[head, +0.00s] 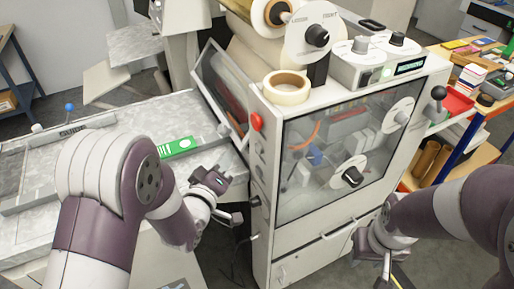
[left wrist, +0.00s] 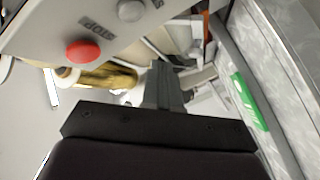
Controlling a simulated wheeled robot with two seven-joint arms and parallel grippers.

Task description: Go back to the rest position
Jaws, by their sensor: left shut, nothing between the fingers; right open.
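My left gripper (head: 226,200) is between the grey-topped table at left and the white machine, near the green-and-white card. In the left wrist view its dark fingers (left wrist: 168,85) are together with nothing between them. My right gripper (head: 384,268) is low at the right, in front of the machine, partly cut off by the bottom edge. It is open, and nothing shows in it.
The white machine (head: 300,240) stands close beside my left gripper, with a red stop button (head: 257,121) that also shows in the left wrist view (left wrist: 84,51). A green card (head: 178,147) lies on the grey table (head: 95,205). A tape roll (head: 286,88) sits on the machine.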

